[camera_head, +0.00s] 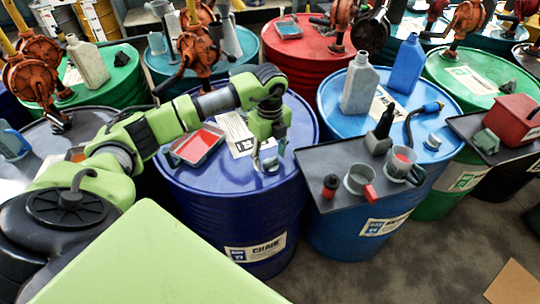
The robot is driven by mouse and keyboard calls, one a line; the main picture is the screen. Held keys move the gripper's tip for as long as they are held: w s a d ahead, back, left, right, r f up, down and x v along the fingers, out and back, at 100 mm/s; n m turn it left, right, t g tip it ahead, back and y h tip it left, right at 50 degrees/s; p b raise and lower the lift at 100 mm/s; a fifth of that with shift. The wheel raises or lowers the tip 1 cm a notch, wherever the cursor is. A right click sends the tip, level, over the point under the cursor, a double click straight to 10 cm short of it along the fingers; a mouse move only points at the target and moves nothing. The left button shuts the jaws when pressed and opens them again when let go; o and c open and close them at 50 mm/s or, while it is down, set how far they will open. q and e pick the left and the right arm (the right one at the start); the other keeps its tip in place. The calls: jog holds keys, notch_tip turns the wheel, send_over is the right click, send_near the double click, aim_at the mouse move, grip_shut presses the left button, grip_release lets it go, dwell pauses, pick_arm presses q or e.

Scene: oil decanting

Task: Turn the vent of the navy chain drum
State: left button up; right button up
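The navy drum (238,208) stands in the middle of the view, with a white label (256,249) reading "CHAIN" on its side. My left arm reaches in from the left over its top. My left gripper (268,162) points down at the right part of the drum's lid, its grey fingertips close to the surface. The vent cannot be made out; the gripper may hide it. I cannot tell whether the fingers are open or shut, or whether they touch anything. My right gripper is not in view.
A grey tray with red inside (197,145) lies on the navy lid, left of the gripper. Other drums with orange pumps (197,45) crowd behind.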

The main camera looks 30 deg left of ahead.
pick_arm(q)
jog(key=shift+r, duration=0.1)
notch_tip(320, 180, up, 12)
dwell(0.5)
dwell(0.4)
